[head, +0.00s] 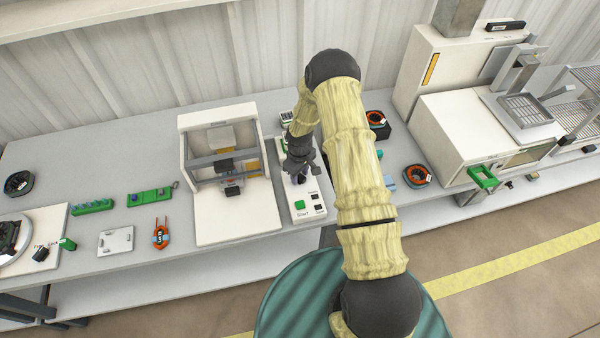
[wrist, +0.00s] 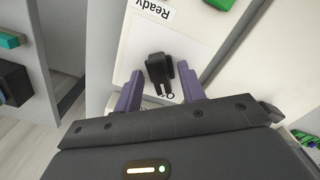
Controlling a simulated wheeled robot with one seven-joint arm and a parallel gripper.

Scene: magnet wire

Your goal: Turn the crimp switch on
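A white control panel (head: 297,217) stands beside the press machine in the head view, with a green button marked Start (head: 299,205) and small dark parts at its near right. My gripper (head: 300,178) is above the panel's middle, pointing down. In the wrist view, a black switch (wrist: 158,68) stands on a white surface between the two purple fingers of my gripper (wrist: 158,70). The fingers are apart, with a gap on each side of the switch. A label by the switch is mostly hidden; I cannot read it. My gripper hides the switch in the head view.
The white press machine (head: 238,218) is close on the left of the panel. My arm covers the table right of the panel. An orange-ringed coil (head: 417,175) lies farther right. A label reading Ready (wrist: 148,8) is near the switch.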

